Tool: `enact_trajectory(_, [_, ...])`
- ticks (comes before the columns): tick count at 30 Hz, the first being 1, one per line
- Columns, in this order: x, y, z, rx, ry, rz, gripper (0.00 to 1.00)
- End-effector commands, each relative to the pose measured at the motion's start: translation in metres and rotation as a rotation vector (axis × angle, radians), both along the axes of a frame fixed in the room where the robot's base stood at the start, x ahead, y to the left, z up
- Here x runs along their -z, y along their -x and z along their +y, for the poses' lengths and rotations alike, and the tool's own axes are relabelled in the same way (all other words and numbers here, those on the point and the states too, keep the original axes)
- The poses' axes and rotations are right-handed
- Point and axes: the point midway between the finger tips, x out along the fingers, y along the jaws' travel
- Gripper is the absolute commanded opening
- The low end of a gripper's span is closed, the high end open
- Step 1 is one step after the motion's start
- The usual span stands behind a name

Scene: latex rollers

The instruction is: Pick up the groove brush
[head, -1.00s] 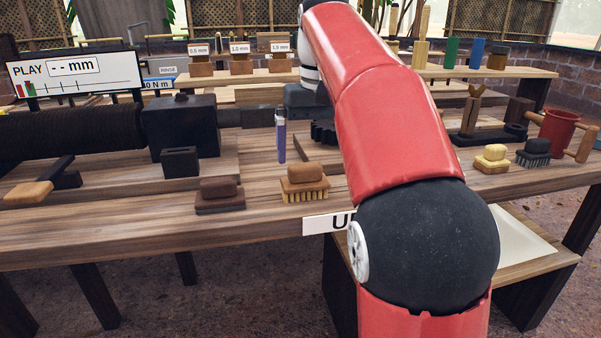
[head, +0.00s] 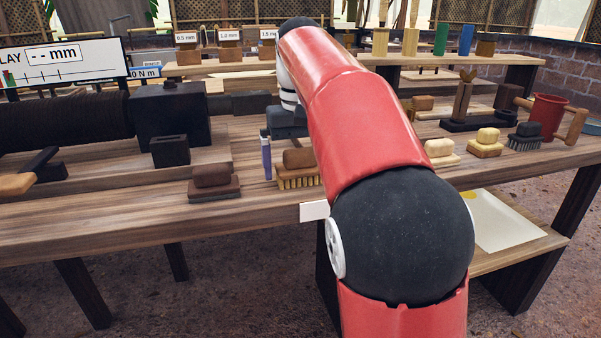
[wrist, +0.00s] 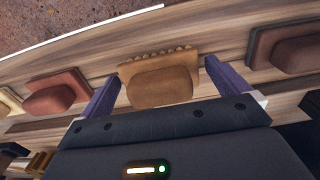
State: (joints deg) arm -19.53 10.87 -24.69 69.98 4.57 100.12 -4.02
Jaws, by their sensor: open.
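The brush that seems to be the groove brush (head: 299,160) has a brown block handle and a row of yellowish bristles. It sits on the wooden table near its front edge. In the wrist view the brush (wrist: 160,86) lies between the two purple fingers of my gripper (wrist: 161,72), seen from above with its bristle tips along the upper side. My gripper is open, with one finger on each side of the brush and small gaps showing. In the head view one purple finger (head: 267,157) shows left of the brush; my arm hides the other.
A dark brown block pad (head: 214,182) stands left of the brush. A reddish-brown pad (wrist: 56,94) is on its other side in the wrist view. Pale yellow brushes (head: 485,143), a dark brush (head: 524,137) and a red mug (head: 546,115) stand farther right.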

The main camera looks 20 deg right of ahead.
Motion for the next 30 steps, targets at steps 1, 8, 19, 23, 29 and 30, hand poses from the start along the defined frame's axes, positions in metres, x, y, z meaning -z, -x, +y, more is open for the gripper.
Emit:
enact_trajectory(1, [0.0, 0.0, 0.0, 0.0, 0.0, -0.001, 1.0])
enact_trajectory(8, [-0.001, 0.0, 0.0, 0.0, 0.0, -0.001, 0.88])
enact_trajectory(19, [-0.001, 0.0, 0.0, 0.0, 0.0, -0.001, 0.53])
enact_trajectory(23, [-0.003, 0.0, 0.0, 0.0, 0.0, -0.001, 0.53])
enact_trajectory(29, [-0.021, 0.002, -0.001, 0.0, 0.0, -0.002, 0.53])
enact_trajectory(30, [-0.024, 0.002, -0.001, 0.0, 0.0, -0.001, 0.53])
